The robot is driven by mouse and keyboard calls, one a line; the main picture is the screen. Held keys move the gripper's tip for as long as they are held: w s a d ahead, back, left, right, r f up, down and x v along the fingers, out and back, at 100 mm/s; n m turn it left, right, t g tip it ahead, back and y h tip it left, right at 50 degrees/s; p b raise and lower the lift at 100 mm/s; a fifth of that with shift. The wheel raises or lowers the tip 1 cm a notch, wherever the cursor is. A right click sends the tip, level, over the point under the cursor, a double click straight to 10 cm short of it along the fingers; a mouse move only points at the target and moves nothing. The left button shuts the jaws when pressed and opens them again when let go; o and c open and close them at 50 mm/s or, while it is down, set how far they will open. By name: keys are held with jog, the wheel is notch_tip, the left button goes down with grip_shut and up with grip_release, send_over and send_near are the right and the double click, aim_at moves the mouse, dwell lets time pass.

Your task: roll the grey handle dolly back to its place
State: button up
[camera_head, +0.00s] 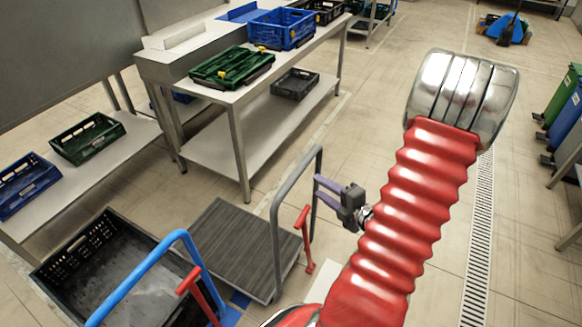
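The grey handle dolly has a dark ribbed deck (240,245) at the lower middle of the head view. Its upright grey loop handle (279,205) stands on the deck's right side. A red lever (306,240) is beside the handle. My gripper (316,190) points left at the handle's far post, with its two purple fingers apart. The fingertips overlap that post in the picture; I cannot tell whether they touch it. Nothing is clearly held.
A blue-handled dolly (150,270) with a black crate (75,262) stands close at the left. A white table (235,95) with green and blue crates stands behind the deck. The floor is clear at the right, with a drain grating (480,230); bins (556,110) line the right edge.

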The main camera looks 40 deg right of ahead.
jog(key=shift+w+a+r+n+t+y, duration=0.15)
jog(key=shift+r+n+t, duration=0.1)
jog(key=shift+r, duration=0.15)
jog(key=shift+w+a+r+n+t+y, duration=0.15)
jog(key=shift+r+n, duration=0.1)
jog(key=shift+r, duration=0.15)
jog(key=w+f, duration=0.2)
jog(key=w, duration=1.1)
jog(key=shift+w+d+f, duration=0.2)
jog(key=shift+d+f, duration=0.05)
jog(key=shift+d, duration=0.15)
jog(key=shift+c, duration=0.7)
grip_shut()
jog(key=shift+f, duration=0.1)
